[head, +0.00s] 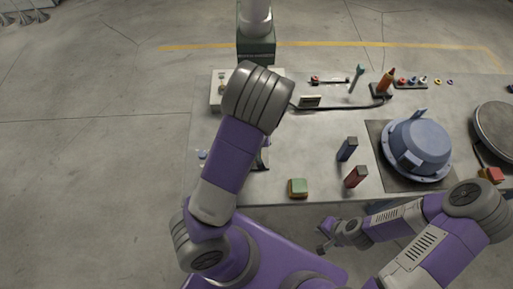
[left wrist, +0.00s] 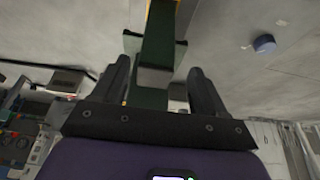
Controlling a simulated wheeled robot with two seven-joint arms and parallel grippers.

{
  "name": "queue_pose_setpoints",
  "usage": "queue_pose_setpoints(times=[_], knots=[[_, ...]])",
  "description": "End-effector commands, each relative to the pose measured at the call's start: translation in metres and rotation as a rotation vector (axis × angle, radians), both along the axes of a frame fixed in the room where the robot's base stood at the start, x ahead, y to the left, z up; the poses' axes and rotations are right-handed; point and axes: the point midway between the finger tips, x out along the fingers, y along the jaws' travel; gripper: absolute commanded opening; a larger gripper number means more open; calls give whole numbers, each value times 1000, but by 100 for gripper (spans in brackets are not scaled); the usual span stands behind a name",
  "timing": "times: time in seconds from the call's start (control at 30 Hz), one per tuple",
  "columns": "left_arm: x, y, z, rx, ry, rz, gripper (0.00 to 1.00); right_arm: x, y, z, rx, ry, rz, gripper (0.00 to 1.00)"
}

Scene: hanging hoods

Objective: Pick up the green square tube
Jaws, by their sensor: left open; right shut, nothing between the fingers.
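A dark green, square-sided piece (left wrist: 155,45) shows in the left wrist view, between and beyond the fingers of my open left gripper (left wrist: 159,68). It has a grey end face and short side pieces. I cannot tell whether the fingers touch it, but they are not shut on it. In the head view, a dark green square part (head: 256,46) hangs under a pale cylinder at the top, just beyond my raised left arm, whose wrist hides the left gripper. My right gripper (head: 323,247) is shut and empty, below the table's front edge.
The grey table (head: 320,182) carries a blue domed hood (head: 420,147), a dark blue block (head: 348,149), a red block (head: 356,177) and a green-topped block (head: 297,188). A cable and small parts lie along its back.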

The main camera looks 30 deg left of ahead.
Motion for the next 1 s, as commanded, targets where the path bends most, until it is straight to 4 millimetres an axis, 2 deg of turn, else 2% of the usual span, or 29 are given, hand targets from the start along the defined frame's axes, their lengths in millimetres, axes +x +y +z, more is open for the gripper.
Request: queue_pose_setpoints(times=[0.1, 0.23, 0.57, 1.0], knots=[[7, 1, -20, 2, 3, 0, 72, 0, 0, -4, 0, 0, 0, 0], [13, 3, -35, 1, 1, -1, 72, 0, 0, -6, 0, 0, 0, 0], [16, 4, -40, -1, 0, 0, 71, 0, 0, -6, 0, -1, 0, 0], [15, 4, -39, 0, -1, 0, 4, 0, 0, -6, 0, -1, 0, 0]])
